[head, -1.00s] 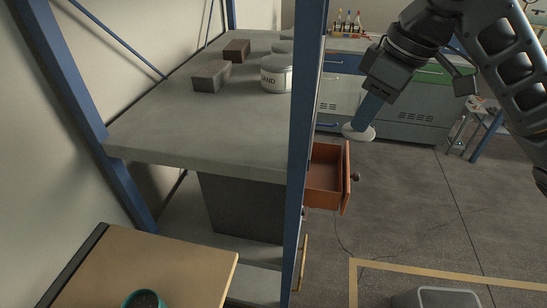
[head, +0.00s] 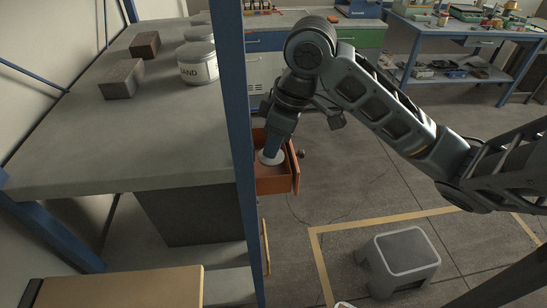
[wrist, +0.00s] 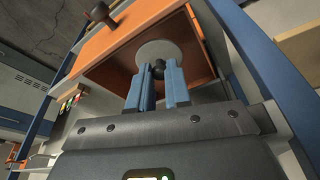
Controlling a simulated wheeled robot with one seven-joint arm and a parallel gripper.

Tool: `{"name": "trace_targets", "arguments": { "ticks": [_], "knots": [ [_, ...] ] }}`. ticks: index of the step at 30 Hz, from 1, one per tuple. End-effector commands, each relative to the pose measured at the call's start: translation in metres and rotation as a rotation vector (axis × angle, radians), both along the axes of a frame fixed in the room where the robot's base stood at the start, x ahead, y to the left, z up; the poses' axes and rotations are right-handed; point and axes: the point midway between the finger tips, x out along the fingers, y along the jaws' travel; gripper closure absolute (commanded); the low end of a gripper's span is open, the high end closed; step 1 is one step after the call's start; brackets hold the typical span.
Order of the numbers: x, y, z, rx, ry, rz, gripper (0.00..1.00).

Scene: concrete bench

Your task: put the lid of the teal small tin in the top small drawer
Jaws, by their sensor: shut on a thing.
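My gripper (head: 267,150) is shut on the lid (head: 272,158), a pale round disc, and points down over the open top drawer. In the wrist view the blue fingers (wrist: 157,86) pinch the dark knob of the lid (wrist: 152,49). The orange-brown drawer (head: 273,186) is pulled out beside the blue rack post; it also shows in the wrist view (wrist: 107,42) with its dark knob. The lid lies within the drawer's outline, but I cannot tell whether it touches the drawer's floor. The teal tin is not in view now.
A blue rack post (head: 241,130) stands close left of the drawer. A grey stool (head: 402,257) stands on the floor at lower right.

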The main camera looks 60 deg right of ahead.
Motion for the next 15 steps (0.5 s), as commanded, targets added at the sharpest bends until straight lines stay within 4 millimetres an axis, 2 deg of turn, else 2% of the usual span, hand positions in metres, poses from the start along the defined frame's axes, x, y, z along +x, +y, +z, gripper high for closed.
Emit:
{"name": "trace_targets", "arguments": {
  "ticks": [5, 10, 15],
  "knots": [
    [0.0, 0.0, -0.014, 0.001, 0.0, -0.001, 1.0],
    [-0.001, -0.001, -0.037, 0.0, 0.002, -0.003, 1.0],
    [0.0, 0.0, -0.046, 0.0, 0.0, 0.0, 1.0]
  ]
}}
